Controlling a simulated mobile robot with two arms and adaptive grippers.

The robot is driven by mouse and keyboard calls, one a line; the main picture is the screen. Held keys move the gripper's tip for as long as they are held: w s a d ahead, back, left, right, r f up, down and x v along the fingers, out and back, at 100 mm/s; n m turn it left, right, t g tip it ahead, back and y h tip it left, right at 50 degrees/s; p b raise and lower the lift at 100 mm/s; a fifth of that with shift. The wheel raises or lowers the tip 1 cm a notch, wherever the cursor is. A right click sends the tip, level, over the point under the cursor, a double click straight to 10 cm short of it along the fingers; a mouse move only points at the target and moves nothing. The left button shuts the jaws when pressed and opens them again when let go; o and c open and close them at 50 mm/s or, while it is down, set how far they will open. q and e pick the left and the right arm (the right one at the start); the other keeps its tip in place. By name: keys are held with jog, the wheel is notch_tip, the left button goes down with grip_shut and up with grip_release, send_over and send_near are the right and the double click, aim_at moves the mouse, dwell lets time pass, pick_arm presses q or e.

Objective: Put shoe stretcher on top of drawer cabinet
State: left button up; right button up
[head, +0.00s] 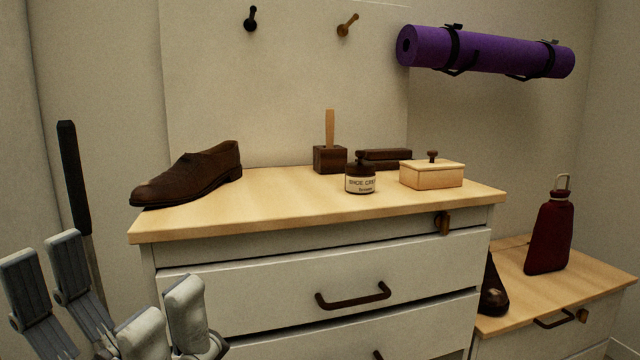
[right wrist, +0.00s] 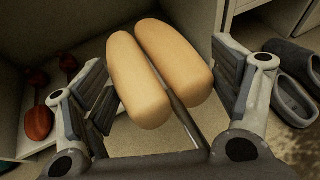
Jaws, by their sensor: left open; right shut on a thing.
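The shoe stretcher (right wrist: 175,65) has two rounded, light wooden halves with a metal rod between them. It lies between the fingers of my right gripper (right wrist: 165,95), which is shut on it, in the right wrist view. The stretcher and right gripper do not show in the head view. The drawer cabinet (head: 270,282) is white with a light wooden top (head: 265,207), in the middle of the head view. My left gripper (head: 110,295) is open and empty at the lower left, in front of the cabinet's left side.
A brown shoe (head: 190,176) stands on the top's left end. A brush block (head: 330,158), shoe cream jar (head: 360,180) and wooden box (head: 431,174) stand at the back and right. The middle front is clear. Grey slippers (right wrist: 290,105) lie on the floor.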

jog(key=s+r, duration=0.1)
jog(key=r, duration=0.8)
jog(key=s+r, duration=0.2)
jog(key=r, duration=0.8)
jog(key=s+a+r, duration=0.1)
jog(key=r, duration=0.9)
jog(key=shift+s+a+r, duration=0.1)
jog(key=shift+s, duration=0.3)
jog(key=shift+f, duration=0.25)
